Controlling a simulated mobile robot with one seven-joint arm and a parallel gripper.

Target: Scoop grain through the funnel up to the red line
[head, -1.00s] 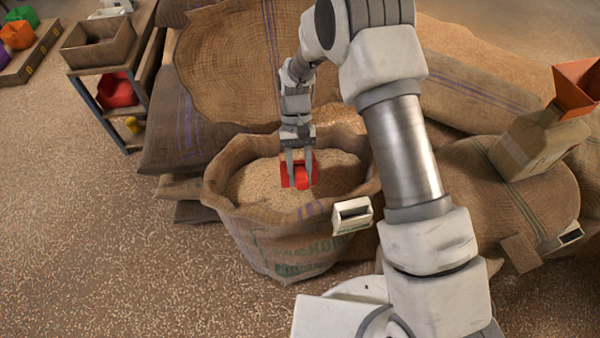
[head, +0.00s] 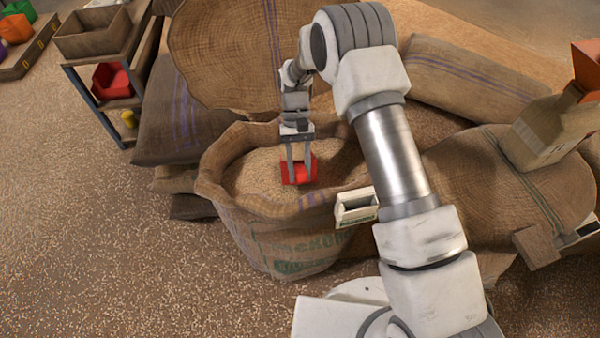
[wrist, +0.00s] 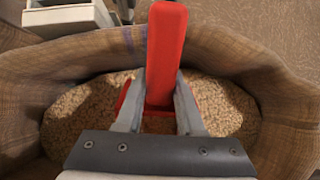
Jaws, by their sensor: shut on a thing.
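My gripper (head: 300,163) is shut on a red scoop (head: 299,174) inside the mouth of an open burlap sack (head: 285,215). In the wrist view the scoop's red handle (wrist: 165,50) stands between the two fingers (wrist: 160,105). The scoop is low over or in the grain (head: 262,172); I cannot tell how deep, and its load is hidden. The grain shows on both sides of the fingers in the wrist view (wrist: 90,110). An orange-red funnel (head: 587,68) sits on a cardboard-coloured box (head: 548,130) at the right edge, partly cut off. No red line is visible.
A small pale box (head: 356,207) sits at the sack's right rim, close to my arm. Full sacks (head: 485,75) lie behind and right. A shelf (head: 100,85) with a red bin (head: 115,82) stands at left. The floor at front left is free.

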